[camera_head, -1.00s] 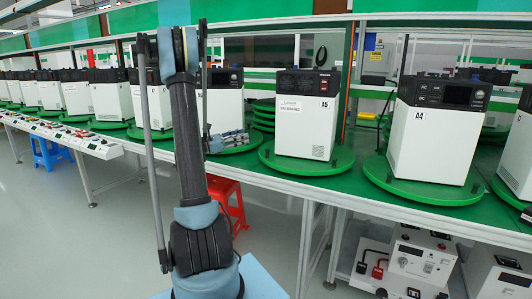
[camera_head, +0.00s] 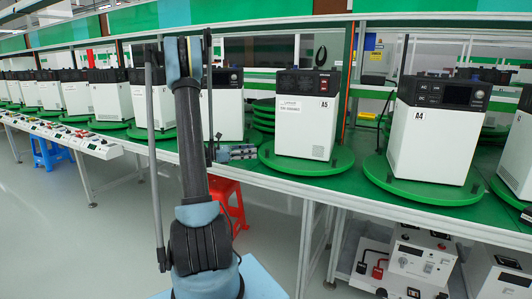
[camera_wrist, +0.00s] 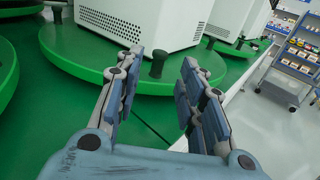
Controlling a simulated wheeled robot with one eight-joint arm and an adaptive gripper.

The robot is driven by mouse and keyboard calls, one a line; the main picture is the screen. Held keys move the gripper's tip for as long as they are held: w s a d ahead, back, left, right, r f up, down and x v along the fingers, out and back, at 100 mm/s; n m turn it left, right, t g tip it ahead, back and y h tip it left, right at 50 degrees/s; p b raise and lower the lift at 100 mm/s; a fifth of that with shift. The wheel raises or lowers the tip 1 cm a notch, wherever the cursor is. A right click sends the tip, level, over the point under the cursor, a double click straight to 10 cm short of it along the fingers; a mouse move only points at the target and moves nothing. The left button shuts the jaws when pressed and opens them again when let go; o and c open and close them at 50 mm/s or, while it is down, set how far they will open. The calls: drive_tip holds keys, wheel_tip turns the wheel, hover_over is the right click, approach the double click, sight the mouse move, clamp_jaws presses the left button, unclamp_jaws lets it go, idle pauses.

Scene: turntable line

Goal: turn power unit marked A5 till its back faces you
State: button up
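The A5 power unit (camera_head: 303,125) is a white box with a black top, standing upright on a round green turntable (camera_head: 300,168). The face toward me has round fan grilles, a red part and a white label; the A5 mark is at its upper right. My gripper (camera_head: 237,152) is at the turntable's left edge, pointing right. In the wrist view my gripper (camera_wrist: 160,72) is open, with a short black peg (camera_wrist: 157,63) on the turntable (camera_wrist: 100,68) seen between its fingertips. Contact cannot be told. The unit's vented white side (camera_wrist: 150,22) is just beyond.
The A4 unit (camera_head: 435,135) stands on its own turntable to the right, its display face toward me. Other units line the bench to the left. Stacked green discs (camera_head: 263,115) lie behind. A red stool (camera_head: 228,200) is below; the aisle floor (camera_wrist: 270,125) is clear.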

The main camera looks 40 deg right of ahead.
sight(267, 150)
drive_tip(key=x, duration=0.8)
drive_tip(key=shift+s+d, duration=0.15)
drive_tip(key=shift+d, duration=0.15)
clamp_jaws()
